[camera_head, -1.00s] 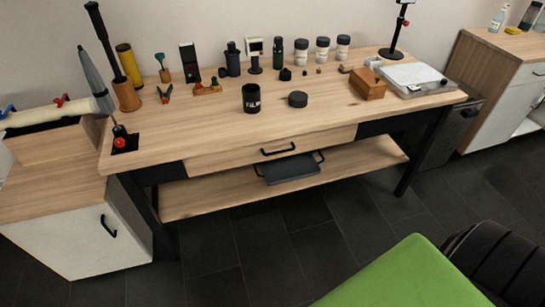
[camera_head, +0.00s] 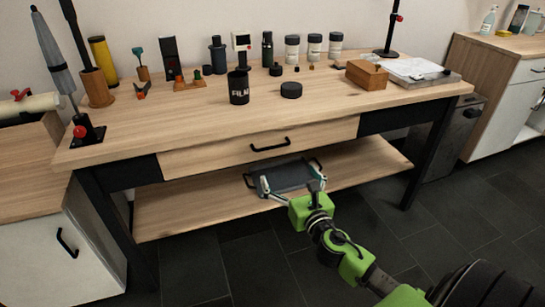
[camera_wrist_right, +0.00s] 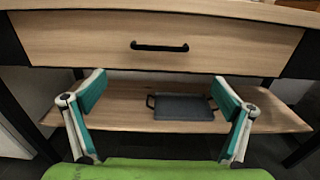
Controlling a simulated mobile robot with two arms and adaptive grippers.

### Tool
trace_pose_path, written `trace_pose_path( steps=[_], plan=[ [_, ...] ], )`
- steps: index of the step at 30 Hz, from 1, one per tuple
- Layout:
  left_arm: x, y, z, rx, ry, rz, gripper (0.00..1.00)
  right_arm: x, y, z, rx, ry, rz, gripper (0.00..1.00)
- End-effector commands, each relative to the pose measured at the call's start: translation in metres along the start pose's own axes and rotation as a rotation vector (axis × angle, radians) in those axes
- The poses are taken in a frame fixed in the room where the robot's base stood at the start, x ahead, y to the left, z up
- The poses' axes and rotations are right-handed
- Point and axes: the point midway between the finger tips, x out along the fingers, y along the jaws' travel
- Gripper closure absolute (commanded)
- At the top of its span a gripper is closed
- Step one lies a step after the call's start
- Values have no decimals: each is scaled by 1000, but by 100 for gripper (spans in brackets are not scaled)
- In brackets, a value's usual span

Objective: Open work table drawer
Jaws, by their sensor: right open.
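The wooden work table (camera_head: 190,117) has a shut drawer (camera_head: 215,157) under its top. The drawer's black bar handle (camera_head: 270,145) is at the middle of its front. My right gripper (camera_head: 287,184) is open and empty, in front of the table and below the handle in the head view. In the right wrist view its two teal-padded fingers (camera_wrist_right: 158,85) are spread wide. There the handle (camera_wrist_right: 159,46) lies above and beyond the fingertips, apart from them, near the middle of the drawer front (camera_wrist_right: 230,40). My left gripper is not in view.
A dark tray (camera_wrist_right: 184,107) with handles lies on the lower shelf (camera_wrist_right: 120,112). A black film canister (camera_head: 239,88), a round black lid (camera_head: 291,90), a wooden box (camera_head: 367,75) and several bottles stand on the tabletop. Cabinets flank the table. The floor in front looks clear.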

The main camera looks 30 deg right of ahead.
Motion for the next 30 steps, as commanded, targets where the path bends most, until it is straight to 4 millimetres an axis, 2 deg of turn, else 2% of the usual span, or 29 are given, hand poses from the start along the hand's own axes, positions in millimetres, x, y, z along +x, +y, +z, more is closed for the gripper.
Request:
trace_pose_path(
  steps=[5,8,21,25,30],
  plan=[
    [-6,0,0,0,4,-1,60,13,1,8,-25,-18,3,4],
    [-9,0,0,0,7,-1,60,29,1,8,-24,-18,2,4],
    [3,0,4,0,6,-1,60,113,1,7,-19,-16,2,4],
    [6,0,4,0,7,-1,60,128,2,7,-20,-14,2,4],
    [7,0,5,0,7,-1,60,137,2,7,-20,-13,3,4]
  ],
)
